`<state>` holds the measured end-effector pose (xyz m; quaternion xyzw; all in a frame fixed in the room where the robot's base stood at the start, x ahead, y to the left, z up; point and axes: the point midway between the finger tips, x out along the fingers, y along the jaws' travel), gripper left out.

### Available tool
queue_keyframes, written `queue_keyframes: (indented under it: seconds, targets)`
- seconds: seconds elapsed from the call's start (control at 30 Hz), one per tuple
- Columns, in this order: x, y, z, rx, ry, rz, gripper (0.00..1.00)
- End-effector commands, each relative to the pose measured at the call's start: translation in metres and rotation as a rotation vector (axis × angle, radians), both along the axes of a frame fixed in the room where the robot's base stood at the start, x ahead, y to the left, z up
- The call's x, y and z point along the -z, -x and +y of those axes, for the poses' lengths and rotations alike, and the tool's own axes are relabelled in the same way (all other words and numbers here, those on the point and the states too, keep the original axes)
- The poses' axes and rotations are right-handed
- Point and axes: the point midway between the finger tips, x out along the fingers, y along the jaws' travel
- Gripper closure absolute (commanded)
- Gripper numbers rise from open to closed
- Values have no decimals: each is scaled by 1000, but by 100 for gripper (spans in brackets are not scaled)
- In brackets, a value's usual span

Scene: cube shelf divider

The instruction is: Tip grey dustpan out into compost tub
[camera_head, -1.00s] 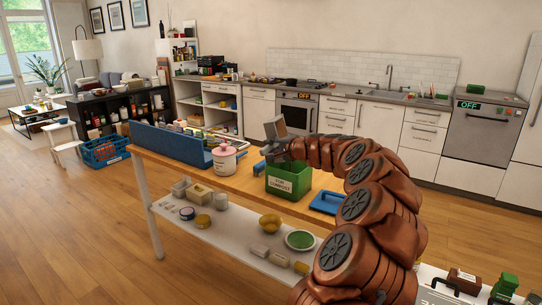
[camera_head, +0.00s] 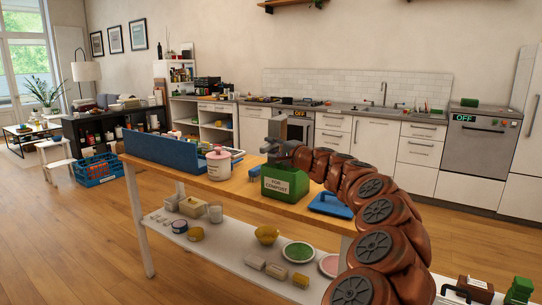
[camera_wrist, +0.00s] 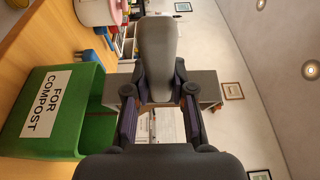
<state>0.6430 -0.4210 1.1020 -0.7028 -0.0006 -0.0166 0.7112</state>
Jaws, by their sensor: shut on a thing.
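The green compost tub (camera_head: 301,184), labelled "FOR COMPOST", stands upright on the wooden table. In the wrist view the tub (camera_wrist: 84,98) is at the left, appearing sideways. My gripper (camera_head: 284,149) is above the tub in the head view. It is shut on the grey dustpan (camera_head: 277,129), whose grey body sticks up beyond the fingers. In the wrist view a rounded grey part of the dustpan (camera_wrist: 156,48) lies between the fingers of my gripper (camera_wrist: 160,98). The dustpan's contents are not visible.
A pink-and-white canister (camera_head: 219,167) and a blue divider (camera_head: 165,150) stand left of the tub. A small blue object (camera_head: 257,176) is just beside it. A flat blue item with a handle (camera_head: 330,206) lies to its right. Bowls and boxes sit on the white lower shelf (camera_head: 215,245).

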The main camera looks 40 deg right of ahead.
Motion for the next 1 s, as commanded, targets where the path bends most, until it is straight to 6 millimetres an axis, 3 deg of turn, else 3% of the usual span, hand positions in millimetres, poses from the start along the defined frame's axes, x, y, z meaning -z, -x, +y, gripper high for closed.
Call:
queue_keyframes:
  seconds: [1.0]
  targets:
    - [9, 16, -5, -2, -128, -332, 100]
